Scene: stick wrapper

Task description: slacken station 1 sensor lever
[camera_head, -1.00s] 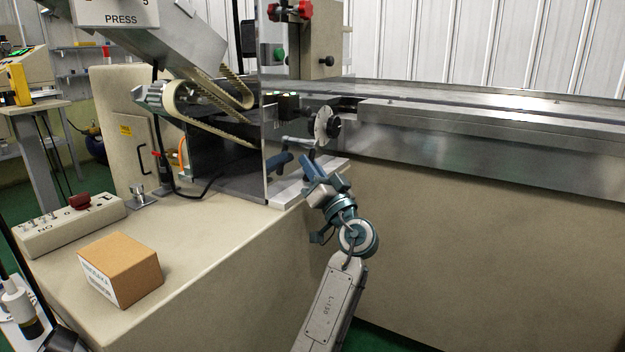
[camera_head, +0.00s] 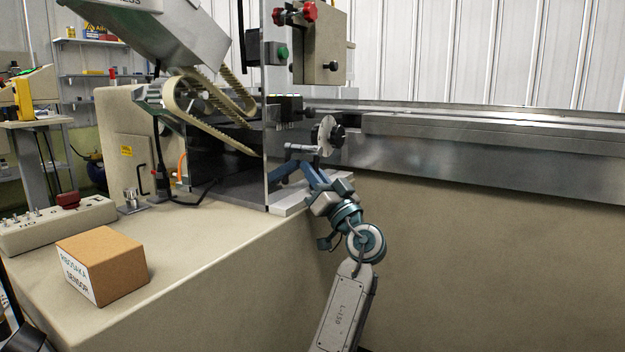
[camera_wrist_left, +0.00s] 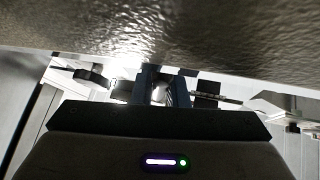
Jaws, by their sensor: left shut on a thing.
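The small grey lever (camera_head: 301,148) sticks out to the left from below a pale round disc (camera_head: 325,134) with a black knob, at the near side of the machine. My left gripper (camera_head: 297,162), with blue fingers, is at the lever, just below its bar. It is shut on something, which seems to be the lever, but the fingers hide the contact. In the left wrist view the blue fingers (camera_wrist_left: 160,85) stand close together around a small shiny piece, below a large grey surface. My right gripper is not in view.
A clear guard panel (camera_head: 268,90) stands just left of the lever. Belt rollers (camera_head: 205,100) lie beyond it. A cardboard box (camera_head: 102,264) and a switch box (camera_head: 55,225) sit on the beige bench top. A long metal rail (camera_head: 480,150) runs right.

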